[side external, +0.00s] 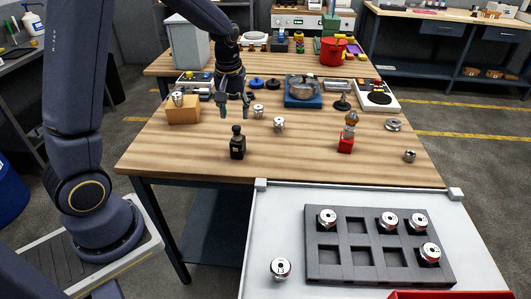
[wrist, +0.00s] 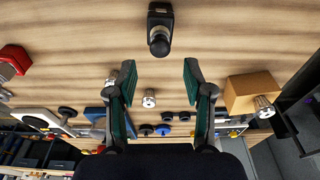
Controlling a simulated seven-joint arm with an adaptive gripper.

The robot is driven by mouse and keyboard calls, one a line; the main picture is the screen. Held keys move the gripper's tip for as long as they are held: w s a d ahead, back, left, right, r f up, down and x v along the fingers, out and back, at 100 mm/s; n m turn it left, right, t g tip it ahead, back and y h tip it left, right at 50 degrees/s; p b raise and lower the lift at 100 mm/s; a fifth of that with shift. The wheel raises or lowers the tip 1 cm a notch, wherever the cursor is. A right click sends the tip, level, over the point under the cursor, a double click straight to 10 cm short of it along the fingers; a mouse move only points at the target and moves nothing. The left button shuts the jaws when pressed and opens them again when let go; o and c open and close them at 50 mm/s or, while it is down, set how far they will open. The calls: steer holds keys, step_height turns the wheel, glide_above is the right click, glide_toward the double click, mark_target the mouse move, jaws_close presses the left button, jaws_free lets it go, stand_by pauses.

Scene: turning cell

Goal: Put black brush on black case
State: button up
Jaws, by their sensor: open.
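A small black upright item (side external: 237,146) with a block-like body and a rounded knob on top stands on the wooden table. It also shows at the top of the wrist view (wrist: 160,20), ahead of the fingertips. I cannot tell whether it is the brush or the case. A black disc-based piece with a knob (side external: 342,103) stands farther back to the right. A dark grey pocketed tray (side external: 325,268) lies at the front right. My gripper (side external: 233,112) is open and empty above the table, behind the upright item; its fingers show apart in the wrist view (wrist: 159,75).
Silver cylinders (side external: 279,125) stand near my gripper. A cardboard-coloured box (side external: 184,115) is left, a red item (side external: 346,144) right, and a blue tray with a bowl (side external: 303,100) behind. The white front table (side external: 270,220) has free room at its left.

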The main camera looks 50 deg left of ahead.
steer(key=s+d+r+m+t, duration=0.1)
steer(key=s+d+r+m, duration=0.1)
steer(key=s+d+r, duration=0.3)
steer(key=s+d+r+m+t, duration=0.1)
steer(key=s+d+r+m, duration=0.2)
steer(key=r, duration=0.4)
steer(key=s+d+m+t+h, duration=0.1)
steer(key=s+d+m, duration=0.3)
steer(key=s, duration=0.7)
steer(key=shift+d+t, duration=0.55)
steer(key=shift+t, duration=0.15)
